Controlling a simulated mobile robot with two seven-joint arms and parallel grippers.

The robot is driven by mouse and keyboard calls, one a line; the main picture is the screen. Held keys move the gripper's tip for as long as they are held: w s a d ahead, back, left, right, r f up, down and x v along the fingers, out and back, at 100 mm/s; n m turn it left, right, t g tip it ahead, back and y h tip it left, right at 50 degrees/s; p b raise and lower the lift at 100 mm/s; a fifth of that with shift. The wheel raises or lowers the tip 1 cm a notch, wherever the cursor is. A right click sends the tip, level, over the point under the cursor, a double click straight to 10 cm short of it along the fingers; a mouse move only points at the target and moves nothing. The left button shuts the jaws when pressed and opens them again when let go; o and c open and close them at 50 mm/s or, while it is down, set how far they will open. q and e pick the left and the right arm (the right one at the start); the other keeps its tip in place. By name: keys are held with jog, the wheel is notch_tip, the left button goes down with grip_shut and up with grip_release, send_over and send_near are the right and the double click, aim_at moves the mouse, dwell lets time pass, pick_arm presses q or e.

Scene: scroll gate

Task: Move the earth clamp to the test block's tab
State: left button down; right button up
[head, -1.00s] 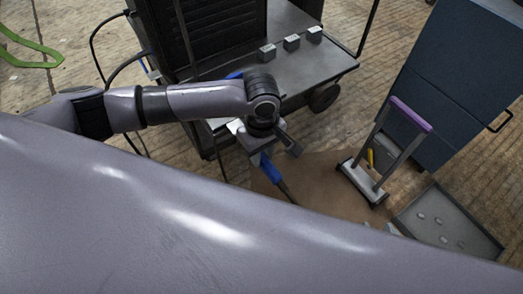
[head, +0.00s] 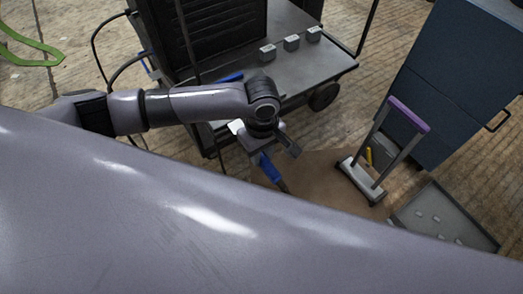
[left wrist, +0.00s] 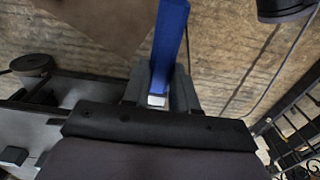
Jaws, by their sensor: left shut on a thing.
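My left gripper (head: 274,150) hangs beside the near side of the black cart. It is shut on a blue bar-like thing, which seems to be the earth clamp (head: 268,168), pointing down to the right. In the left wrist view the blue clamp (left wrist: 170,45) stands between the fingers (left wrist: 160,98), with a pale metallic piece at its near end. Its far end is cut off there. I cannot make out the test block's tab for certain; several small grey blocks (head: 291,42) stand on the cart's top. My right gripper is not in view.
The black cart (head: 325,62) stands behind the gripper. A purple-handled frame (head: 409,114) stands on a brown mat (head: 315,172). A tray (head: 480,229) with small pale pieces lies at right, below a blue cabinet (head: 455,80). My own grey body part covers the lower picture.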

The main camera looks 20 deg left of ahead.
pick_arm(q)
jog(key=shift+w+a, duration=0.25)
jog(key=shift+a, duration=0.05)
jog(key=shift+w+a+p, duration=0.3)
jog(key=shift+a+p, duration=0.05)
jog(key=shift+p, duration=0.15)
jog(key=shift+a, duration=0.1)
jog(key=shift+p, duration=0.7)
jog(key=shift+w+a, duration=0.1)
jog(key=shift+w, duration=0.05)
dwell(0.4)
jog(key=shift+w+a+p, duration=0.4)
jog(key=shift+a, duration=0.15)
jog(key=shift+r, duration=0.1)
dwell(0.4)
